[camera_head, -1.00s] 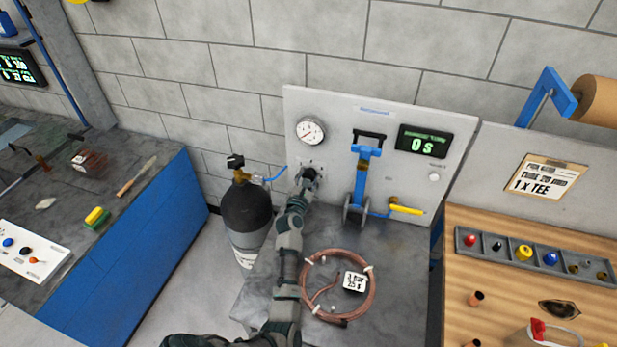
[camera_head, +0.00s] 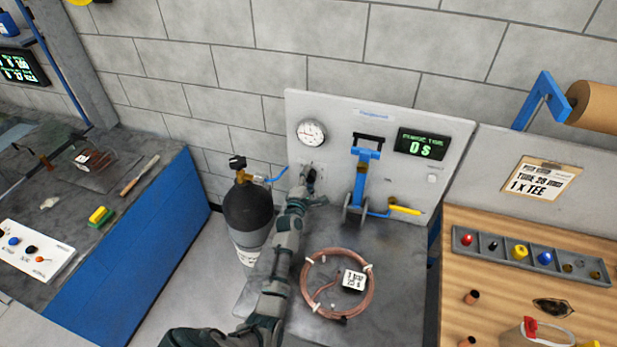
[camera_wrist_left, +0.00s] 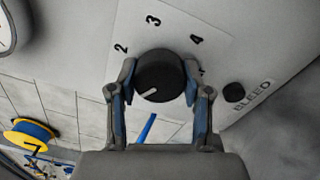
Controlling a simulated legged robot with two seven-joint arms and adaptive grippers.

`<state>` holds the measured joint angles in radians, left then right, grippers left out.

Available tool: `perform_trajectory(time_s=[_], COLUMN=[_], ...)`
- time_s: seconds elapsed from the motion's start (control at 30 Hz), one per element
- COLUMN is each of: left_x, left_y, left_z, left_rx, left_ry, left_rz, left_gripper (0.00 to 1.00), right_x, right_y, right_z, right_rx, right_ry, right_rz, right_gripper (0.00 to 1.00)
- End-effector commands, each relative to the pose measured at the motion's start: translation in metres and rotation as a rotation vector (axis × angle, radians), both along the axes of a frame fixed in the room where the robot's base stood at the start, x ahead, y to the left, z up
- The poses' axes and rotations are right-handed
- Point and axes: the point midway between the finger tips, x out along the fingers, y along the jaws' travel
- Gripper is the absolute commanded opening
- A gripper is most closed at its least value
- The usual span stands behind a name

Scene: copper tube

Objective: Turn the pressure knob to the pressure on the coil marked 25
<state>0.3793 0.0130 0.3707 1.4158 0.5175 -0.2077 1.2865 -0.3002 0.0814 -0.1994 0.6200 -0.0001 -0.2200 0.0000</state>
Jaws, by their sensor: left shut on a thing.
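The black round pressure knob (camera_wrist_left: 160,70) shows in the left wrist view, with figures 2, 3 and 4 on the plate around it. Its white pointer line points to the lower left. My left gripper (camera_head: 309,177) is shut on the knob, one finger on each side, and hides most of it in the head view. The round pressure gauge (camera_head: 311,133) is above; its needle points roughly left. The copper coil (camera_head: 370,297) lies on the grey bench with a white tag (camera_head: 354,280); its lower line seems to read 25 S, the upper line is unclear.
A dark gas cylinder (camera_head: 248,207) stands left of my arm. A blue clamp-like device (camera_head: 362,180) and a yellow lever (camera_head: 405,210) are right of the knob. The timer display (camera_head: 422,145) reads 0 S. A small dark BLEED button (camera_wrist_left: 234,92) is close to the gripper.

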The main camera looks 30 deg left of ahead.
Motion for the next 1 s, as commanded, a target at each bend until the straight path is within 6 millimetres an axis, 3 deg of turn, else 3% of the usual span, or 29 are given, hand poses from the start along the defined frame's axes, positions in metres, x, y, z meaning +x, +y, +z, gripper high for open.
perform_trajectory(time_s=[1.0], left_x=[-0.001], left_y=[-0.002], left_z=[-0.005], left_rx=[0.938], left_ry=[0.238], left_rz=[-0.009], left_gripper=[0.14], right_x=[0.002], right_y=[0.003], right_z=[0.030], right_rx=[0.003], right_ry=[-0.003], right_rz=[0.000], right_gripper=[0.40])
